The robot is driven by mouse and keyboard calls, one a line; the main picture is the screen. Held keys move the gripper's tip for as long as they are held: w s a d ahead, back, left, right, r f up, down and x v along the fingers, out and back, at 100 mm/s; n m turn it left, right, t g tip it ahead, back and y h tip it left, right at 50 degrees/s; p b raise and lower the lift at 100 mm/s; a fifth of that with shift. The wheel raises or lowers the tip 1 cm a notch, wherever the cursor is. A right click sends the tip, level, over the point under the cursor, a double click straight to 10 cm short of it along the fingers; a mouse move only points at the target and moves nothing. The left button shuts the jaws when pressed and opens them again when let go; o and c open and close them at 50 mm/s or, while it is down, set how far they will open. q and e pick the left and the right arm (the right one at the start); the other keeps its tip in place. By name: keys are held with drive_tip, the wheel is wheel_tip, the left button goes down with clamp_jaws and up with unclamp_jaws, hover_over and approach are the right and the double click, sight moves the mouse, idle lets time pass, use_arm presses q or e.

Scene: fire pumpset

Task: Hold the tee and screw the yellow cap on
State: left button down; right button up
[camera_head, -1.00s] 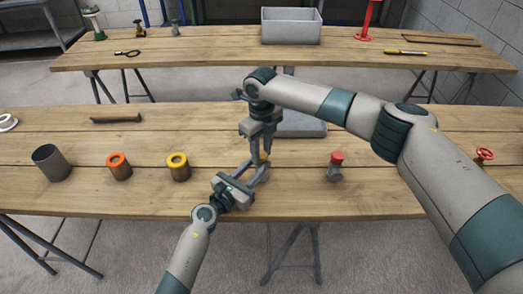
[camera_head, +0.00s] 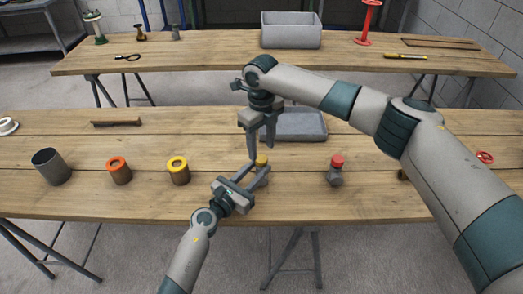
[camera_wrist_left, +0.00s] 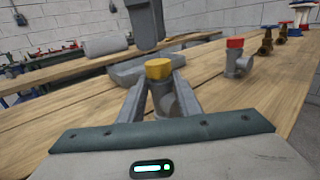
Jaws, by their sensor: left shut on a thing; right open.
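The grey tee (camera_wrist_left: 166,100) stands upright between the fingers of my left gripper (camera_wrist_left: 158,98), which is shut on it. The yellow cap (camera_wrist_left: 158,68) sits on the tee's top opening; how far the threads engage is hidden. In the head view the yellow cap (camera_head: 262,160) shows just beyond my left gripper (camera_head: 257,175), and the tee is mostly hidden by the fingers. My right gripper (camera_head: 262,150) is open and empty, pointing down above and behind the cap, apart from it. One of its fingers shows behind the cap in the left wrist view.
A grey tray (camera_head: 300,127) lies behind the tee. A red-capped grey fitting (camera_head: 335,175) stands to the right.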

sight(261, 158)
drive_tip(key=shift+r, duration=0.2)
drive_tip(key=shift+c, duration=0.3)
drive_tip(key=shift+r, duration=1.65)
drive_tip(key=shift+f, duration=4.05)
drive_tip(key=c, duration=1)
drive_tip(key=o, duration=1.1)
drive_tip(key=shift+c, duration=0.2)
